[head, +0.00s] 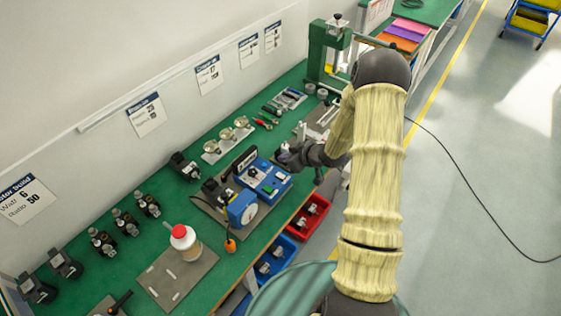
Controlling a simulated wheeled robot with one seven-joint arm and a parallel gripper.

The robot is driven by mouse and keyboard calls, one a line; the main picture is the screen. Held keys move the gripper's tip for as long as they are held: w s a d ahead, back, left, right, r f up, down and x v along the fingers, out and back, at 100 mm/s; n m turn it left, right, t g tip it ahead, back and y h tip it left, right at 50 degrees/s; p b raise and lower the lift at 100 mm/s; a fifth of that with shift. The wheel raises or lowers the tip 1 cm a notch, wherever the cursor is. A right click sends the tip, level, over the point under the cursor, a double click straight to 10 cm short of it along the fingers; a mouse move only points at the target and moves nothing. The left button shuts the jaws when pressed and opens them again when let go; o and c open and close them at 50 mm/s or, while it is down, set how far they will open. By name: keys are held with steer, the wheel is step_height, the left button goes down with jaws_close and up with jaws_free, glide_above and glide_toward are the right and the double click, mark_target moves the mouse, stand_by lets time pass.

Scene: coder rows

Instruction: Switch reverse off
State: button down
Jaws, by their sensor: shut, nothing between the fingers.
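A blue control box (263,181) stands on the green bench, with a green part and small dark and light controls on its top face. I cannot read any label on it, so I cannot tell which control is reverse or how it is set. My gripper (283,158) is at the far right end of the box, just above or beside it. It is shut and holds nothing. Its fingertips are small, and I cannot tell whether they touch the box. My arm comes in from the right and hides part of the bench behind the wrist.
A blue unit with a white dial (243,208) stands beside the box. Red (309,217) and blue (273,259) bins hang at the bench's front edge. A green press (320,50) stands at the back.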

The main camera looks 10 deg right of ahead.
steer(key=v, duration=0.4)
steer(key=r+v, duration=0.1)
steer(key=shift+s+a+r, duration=0.1)
steer(key=shift+a+r, duration=0.1)
steer(key=shift+r, duration=0.05)
steer(key=shift+r, duration=0.1)
steer(key=s+r+m+g+h, duration=0.2)
steer(key=s+r+m+h, duration=0.2)
steer(key=s+r+h, duration=0.4)
steer(key=s+a+r+m+g, duration=0.1)
steer(key=s+a+r+m, duration=0.1)
steer(key=s, duration=0.4)
steer(key=s+a+r+m+g+y, duration=0.1)
steer(key=s+a+r+g, duration=0.1)
steer(key=s, duration=0.4)
steer(key=shift+s+r+m+y, duration=0.2)
steer(key=shift+s+m+y, duration=0.1)
steer(key=shift+s+m, duration=0.1)
